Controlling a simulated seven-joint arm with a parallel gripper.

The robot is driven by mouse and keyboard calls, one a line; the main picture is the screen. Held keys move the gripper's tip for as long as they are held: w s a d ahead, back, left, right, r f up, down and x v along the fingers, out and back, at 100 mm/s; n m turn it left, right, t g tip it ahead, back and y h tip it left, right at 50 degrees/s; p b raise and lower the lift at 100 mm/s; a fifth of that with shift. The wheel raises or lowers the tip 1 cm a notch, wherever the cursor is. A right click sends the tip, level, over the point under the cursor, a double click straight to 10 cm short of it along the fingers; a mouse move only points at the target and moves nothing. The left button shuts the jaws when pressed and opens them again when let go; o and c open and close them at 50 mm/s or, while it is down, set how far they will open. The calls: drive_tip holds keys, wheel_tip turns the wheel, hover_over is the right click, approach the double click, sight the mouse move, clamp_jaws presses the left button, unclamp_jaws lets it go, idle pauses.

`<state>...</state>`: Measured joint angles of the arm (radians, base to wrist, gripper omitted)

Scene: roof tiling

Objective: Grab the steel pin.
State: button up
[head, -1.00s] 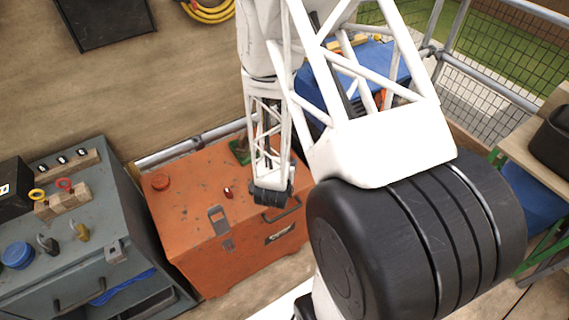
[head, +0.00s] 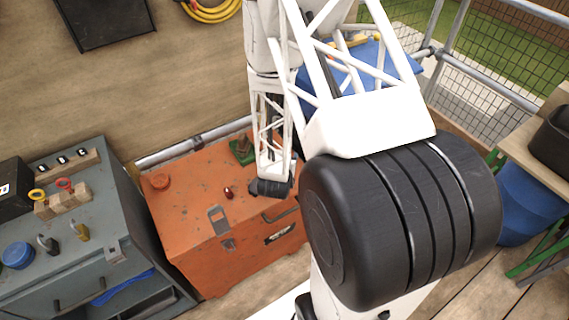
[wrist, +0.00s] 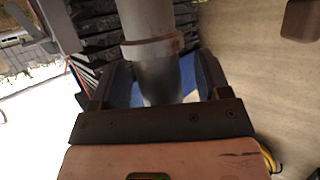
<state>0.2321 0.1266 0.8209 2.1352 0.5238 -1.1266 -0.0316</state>
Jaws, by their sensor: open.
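A small dull upright post, probably the steel pin (head: 243,145), stands on a green plate (head: 238,157) at the back of the orange chest. In the wrist view a grey metal cylinder with a brown-stained collar (wrist: 154,48) reaches down between the jaws of my gripper (wrist: 155,82). It looks like the same pin, but I cannot be sure. The jaws are open, one on each side of the cylinder, and I see no clear grip on it. In the head view my wrist is over the orange chest, just right of the post, and the fingertips are hidden.
The orange chest (head: 190,235) bears a small red piece (head: 228,191) and a latch. A grey cabinet (head: 105,215) with padlocks and a blue lid stands to the left. A wooden wall (head: 185,85) is behind. A mesh fence (head: 485,75) is at the right.

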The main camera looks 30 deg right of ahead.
drive_tip(key=c, duration=1.2)
drive_tip(key=shift+r, duration=0.2)
drive_tip(key=shift+r, duration=1.65)
drive_tip(key=s+a, duration=0.2)
drive_tip(key=s, duration=0.5)
drive_tip(key=s+a+r, duration=0.1)
drive_tip(key=s+a, duration=0.2)
drive_tip(key=s, duration=0.5)
drive_tip(key=shift+a+r, duration=0.15)
drive_tip(key=shift+a, duration=0.15)
